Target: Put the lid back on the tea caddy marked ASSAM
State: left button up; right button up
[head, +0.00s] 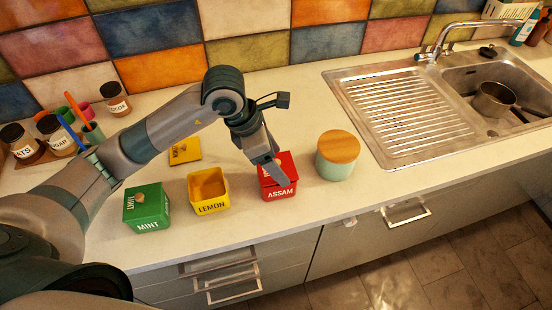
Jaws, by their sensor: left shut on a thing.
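The red tea caddy marked ASSAM (280,190) stands upright on the counter, right of the lemon caddy. My left gripper (272,170) is right over it, pointing down, shut on what looks like the red lid (287,160). The red lid is at the caddy's top, partly hidden behind the fingers. I cannot tell whether it sits fully on the rim. My right gripper is not in view.
A yellow LEMON caddy (209,203) stands open, with its yellow lid (185,150) behind it. A closed green MINT caddy (147,214) is at left. A mint-green jar with a wooden lid (337,164) stands close at right. A sink (400,110) is further right.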

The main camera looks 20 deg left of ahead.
pick_arm(q)
jog(key=shift+b, duration=0.35)
dwell(0.6)
jog(key=o, duration=1.3)
jog(key=shift+o, duration=0.2)
jog(key=shift+r, duration=0.15)
jog(key=shift+r+p, duration=1.6)
jog(key=shift+r, duration=1.75)
grip_shut()
